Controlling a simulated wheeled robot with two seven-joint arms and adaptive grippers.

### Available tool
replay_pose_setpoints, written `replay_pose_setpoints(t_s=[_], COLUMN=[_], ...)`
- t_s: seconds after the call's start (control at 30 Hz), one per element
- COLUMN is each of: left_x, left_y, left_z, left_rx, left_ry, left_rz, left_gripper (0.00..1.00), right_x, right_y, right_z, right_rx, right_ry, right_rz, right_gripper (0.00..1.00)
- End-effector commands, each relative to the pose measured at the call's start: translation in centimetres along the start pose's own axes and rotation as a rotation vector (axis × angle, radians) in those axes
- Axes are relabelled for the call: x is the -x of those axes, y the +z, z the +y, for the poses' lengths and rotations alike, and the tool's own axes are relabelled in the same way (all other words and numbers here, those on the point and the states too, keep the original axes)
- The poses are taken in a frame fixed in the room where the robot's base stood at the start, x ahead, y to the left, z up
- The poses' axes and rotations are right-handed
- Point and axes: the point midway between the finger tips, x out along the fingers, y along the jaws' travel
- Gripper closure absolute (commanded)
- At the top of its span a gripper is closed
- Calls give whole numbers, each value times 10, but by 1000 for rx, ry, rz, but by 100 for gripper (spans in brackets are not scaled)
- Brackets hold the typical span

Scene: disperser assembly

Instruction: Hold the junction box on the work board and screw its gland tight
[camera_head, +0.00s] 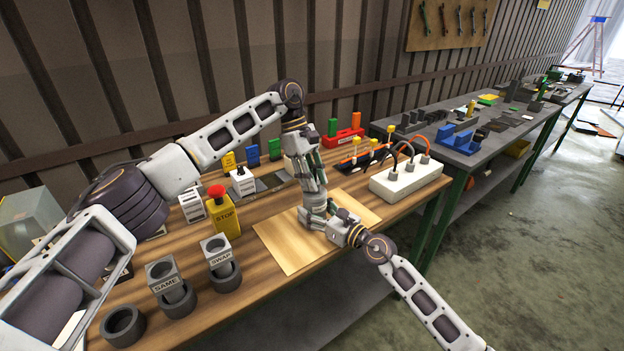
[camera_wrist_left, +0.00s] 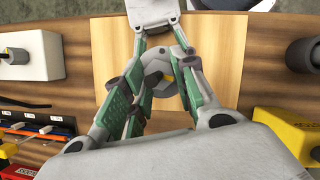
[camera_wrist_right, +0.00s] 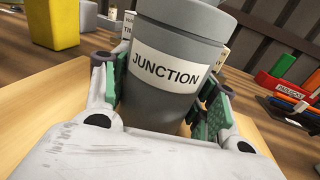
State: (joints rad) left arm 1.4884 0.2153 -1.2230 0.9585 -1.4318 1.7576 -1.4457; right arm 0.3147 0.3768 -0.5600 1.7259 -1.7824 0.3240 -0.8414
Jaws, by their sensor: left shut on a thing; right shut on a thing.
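The grey round junction box (camera_head: 306,221) stands upright on the pale work board (camera_head: 278,243). Its white JUNCTION label (camera_wrist_right: 165,70) faces the right wrist camera. My right gripper (camera_head: 330,226) comes in low from the right and is shut on the box body, a finger on each side in the right wrist view (camera_wrist_right: 163,100). My left gripper (camera_head: 315,198) points down from above and is shut on the grey gland (camera_wrist_left: 156,78) at the top of the box. In the left wrist view the gland has a small yellowish centre. My left fingers partly hide it, and its thread is not visible.
A yellow stop button box (camera_head: 226,215) stands left of the board. A white block with cables (camera_head: 405,180) stands to the right. Grey SAME (camera_head: 165,275) and SWAP (camera_head: 217,252) blocks sit at the front left. A red holder (camera_head: 343,137) is behind.

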Motion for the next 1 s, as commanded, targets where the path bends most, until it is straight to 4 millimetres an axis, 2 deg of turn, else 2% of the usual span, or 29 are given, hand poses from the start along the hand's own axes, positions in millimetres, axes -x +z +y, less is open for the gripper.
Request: replay_pose_setpoints(t_s=[0.5, 1.0], left_x=[1, 1], left_y=[-3, -3], left_z=[2, 2], left_rx=[-230, -265], left_ry=[-95, -110], left_rz=[4, 4], left_gripper=[96, 96], right_x=[0, 0], right_y=[0, 0], right_z=[0, 0], right_rx=[1, 1], right_ry=[0, 0], right_rz=[1, 1], right_gripper=[82, 82])
